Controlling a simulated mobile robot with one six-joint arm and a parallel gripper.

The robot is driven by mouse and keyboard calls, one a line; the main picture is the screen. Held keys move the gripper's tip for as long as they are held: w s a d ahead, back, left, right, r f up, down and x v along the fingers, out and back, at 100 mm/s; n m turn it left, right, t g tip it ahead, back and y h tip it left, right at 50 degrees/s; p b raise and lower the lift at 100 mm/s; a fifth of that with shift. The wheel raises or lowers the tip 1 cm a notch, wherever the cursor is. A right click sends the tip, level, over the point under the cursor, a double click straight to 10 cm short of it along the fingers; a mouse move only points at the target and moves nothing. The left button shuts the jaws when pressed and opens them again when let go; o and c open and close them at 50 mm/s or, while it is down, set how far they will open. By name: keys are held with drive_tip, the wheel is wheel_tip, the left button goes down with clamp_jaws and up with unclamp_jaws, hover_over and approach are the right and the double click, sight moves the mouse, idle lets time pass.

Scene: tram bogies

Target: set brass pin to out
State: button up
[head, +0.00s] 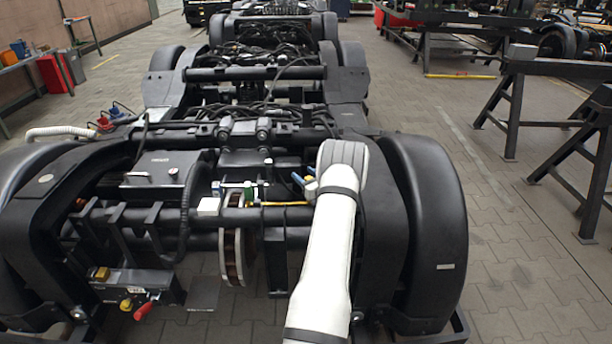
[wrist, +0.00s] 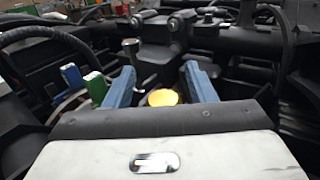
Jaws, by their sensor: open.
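My gripper (head: 304,184) is over the near bogie frame in the head view, mostly hidden by my white arm. In the wrist view its blue fingers (wrist: 158,72) stand apart, with nothing clamped between them. In the head view a thin yellow rod (head: 285,204) lies just left of my gripper. A brass-coloured block (head: 102,273) sits on the lower left panel.
A green block (wrist: 95,86) and a blue block (wrist: 71,75) stand left of the fingers. An upright dark post with a metal top (wrist: 130,48) stands beyond them. A red handle (head: 143,311) and yellow knob (head: 127,304) are at lower left. Black trestles (head: 510,105) stand right, past clear paving.

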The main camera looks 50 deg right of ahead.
wheel_tip(320, 180, up, 10)
drive_tip(key=p, duration=0.1)
drive_tip(key=shift+f, duration=0.15)
